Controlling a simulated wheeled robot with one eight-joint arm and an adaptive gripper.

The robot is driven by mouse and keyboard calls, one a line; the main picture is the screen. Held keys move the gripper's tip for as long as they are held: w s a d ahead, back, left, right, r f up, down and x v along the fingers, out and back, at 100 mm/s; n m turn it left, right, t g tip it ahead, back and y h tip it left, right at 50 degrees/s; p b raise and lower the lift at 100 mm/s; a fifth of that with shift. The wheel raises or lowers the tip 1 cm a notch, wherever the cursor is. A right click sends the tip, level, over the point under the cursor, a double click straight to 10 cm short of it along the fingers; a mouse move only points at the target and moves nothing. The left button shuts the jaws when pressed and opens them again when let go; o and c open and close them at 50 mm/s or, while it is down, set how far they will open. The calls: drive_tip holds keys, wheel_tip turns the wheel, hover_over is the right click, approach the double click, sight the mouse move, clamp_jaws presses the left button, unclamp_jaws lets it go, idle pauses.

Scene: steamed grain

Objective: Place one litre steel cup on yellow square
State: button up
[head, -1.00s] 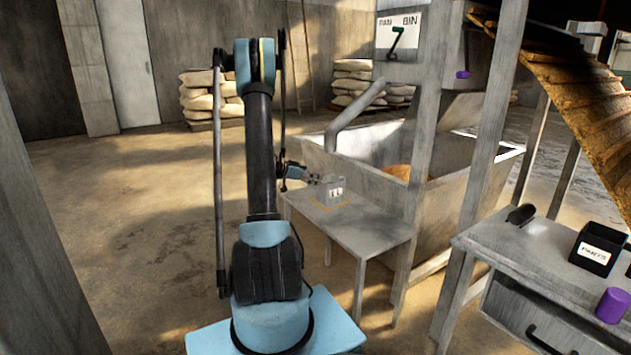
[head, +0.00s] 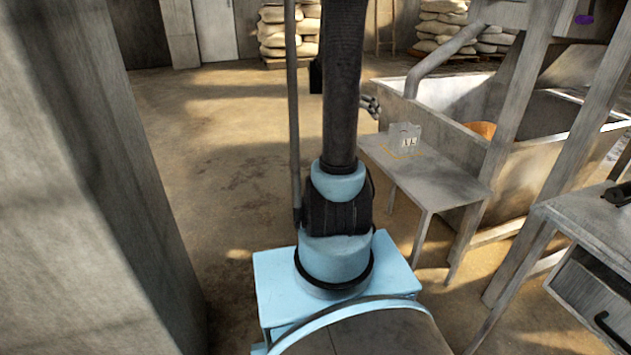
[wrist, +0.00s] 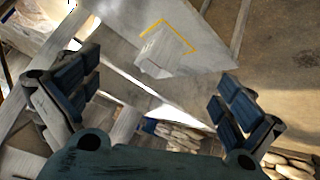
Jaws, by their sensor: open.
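The steel cup (head: 404,138), a grey box-like vessel with a dark marking on its side, stands upright on the small grey table. The yellow square (head: 392,152) is an outline on that tabletop, and the cup stands at it, appearing within its lines. In the head view my gripper (head: 371,106) is partly hidden by my arm, behind and left of the cup.
The small table (head: 440,185) is otherwise bare. A large grey bin (head: 480,165) with orange contents stands behind it. A workbench (head: 585,225) with a drawer is at right. A wall (head: 80,180) is close at left. Sacks (head: 290,30) are stacked at the back.

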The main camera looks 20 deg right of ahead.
drive_tip(key=s+a+f+n+y, duration=0.3)
drive_tip(key=s+a+n+y, duration=0.1)
drive_tip(key=s+a, duration=0.8)
drive_tip(key=s+a+f+n+y, duration=0.3)
drive_tip(key=s+a+n, duration=0.4)
drive_tip(key=s+a, duration=0.6)
drive_tip(key=s+y, duration=0.1)
drive_tip(key=s, duration=0.3)
drive_tip(key=shift+f+y, duration=0.25)
drive_tip(key=shift+y, duration=0.05)
